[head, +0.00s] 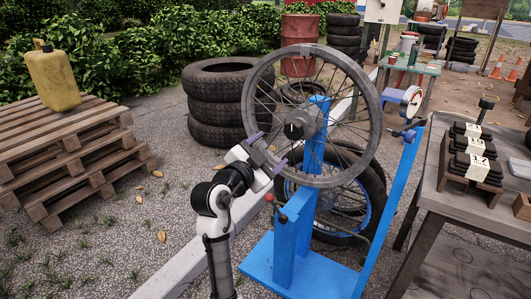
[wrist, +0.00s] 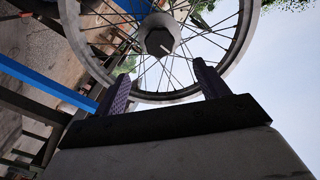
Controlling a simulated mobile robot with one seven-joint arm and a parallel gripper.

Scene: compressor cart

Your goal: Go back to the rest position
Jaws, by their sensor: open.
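My gripper (head: 268,152) is open in the head view, with its purple fingers beside the lower left part of a spoked wheel (head: 252,115). The wheel is mounted upright on a blue stand (head: 293,240). In the wrist view my gripper (wrist: 160,88) shows two separated fingers with nothing held between them. The wheel rim (wrist: 165,97) and its dark hub (wrist: 158,38) lie beyond the fingertips. I cannot tell whether a finger touches the rim.
A wooden workbench (head: 440,195) with dark blocks stands at the right. A gauge (head: 411,97) is on a blue post beside the wheel. Stacked tyres (head: 218,100) stand behind, and pallets (head: 75,145) with a yellow can (head: 53,80) are at the left.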

